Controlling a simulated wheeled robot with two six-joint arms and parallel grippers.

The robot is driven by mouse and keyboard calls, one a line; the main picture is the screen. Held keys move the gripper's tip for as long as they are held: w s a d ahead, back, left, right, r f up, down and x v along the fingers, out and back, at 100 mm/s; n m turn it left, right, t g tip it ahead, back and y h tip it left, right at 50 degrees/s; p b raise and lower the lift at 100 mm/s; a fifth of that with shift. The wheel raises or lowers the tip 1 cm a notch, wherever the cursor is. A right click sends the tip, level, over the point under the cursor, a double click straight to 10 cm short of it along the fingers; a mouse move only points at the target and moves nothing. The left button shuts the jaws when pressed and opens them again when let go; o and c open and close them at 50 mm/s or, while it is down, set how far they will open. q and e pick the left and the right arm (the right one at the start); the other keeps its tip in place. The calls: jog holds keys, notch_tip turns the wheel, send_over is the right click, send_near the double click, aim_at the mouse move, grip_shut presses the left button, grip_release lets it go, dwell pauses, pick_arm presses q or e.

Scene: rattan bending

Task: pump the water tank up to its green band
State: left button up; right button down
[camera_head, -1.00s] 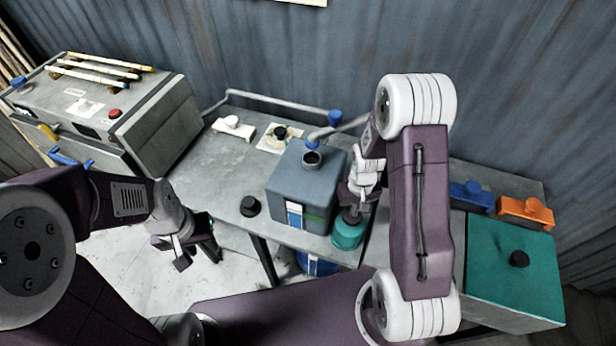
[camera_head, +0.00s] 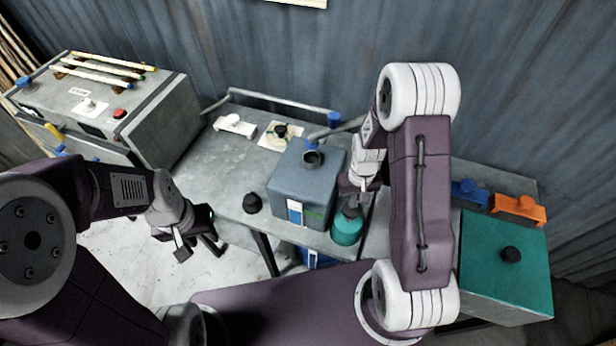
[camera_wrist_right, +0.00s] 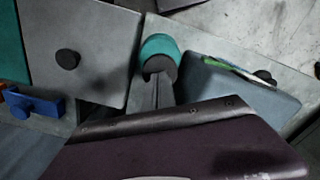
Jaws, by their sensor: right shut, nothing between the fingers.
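The blue-grey water tank (camera_head: 300,182) stands on the table, with a round opening on top. Its front has a white and blue level gauge (camera_head: 295,212) with a green band (camera_head: 314,214) beside it; the exact level is too small to read. A teal pump (camera_head: 346,230) with a dark top stands right of the tank. My right gripper (camera_head: 351,207) is shut and empty, pointing down at the pump's top. In the wrist view its fingers (camera_wrist_right: 160,84) reach the pump's dark top (camera_wrist_right: 160,67); I cannot tell whether they touch. My left gripper (camera_head: 198,246) is open and empty, left of the table.
A grey machine (camera_head: 120,105) with rods on top stands at the left. A black knob (camera_head: 252,203) is left of the tank. A teal-topped box (camera_head: 506,265) and blue (camera_head: 470,192) and orange (camera_head: 519,208) blocks are at the right. A pipe runs behind the table.

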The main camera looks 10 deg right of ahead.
aim_at(351, 211)
jog(key=shift+f+b, duration=2.6)
jog(key=shift+f, duration=0.65)
notch_tip(351, 211, up, 7)
jog(key=p, duration=0.5)
jog(key=shift+f+p, duration=0.2)
jog(key=shift+p, duration=0.2)
notch_tip(351, 211, up, 6)
jog(key=p, duration=0.5)
jog(key=s+a+f+b, duration=0.2)
jog(key=s+f+b, duration=0.2)
jog(key=b, duration=0.7)
jog(key=s+a+f+t+b, duration=0.1)
jog(key=s+a+f+b, duration=0.2)
jog(key=f+b, duration=0.4)
jog(key=s+b, duration=0.1)
jog(key=b, duration=0.3)
jog(key=shift+s, duration=0.25)
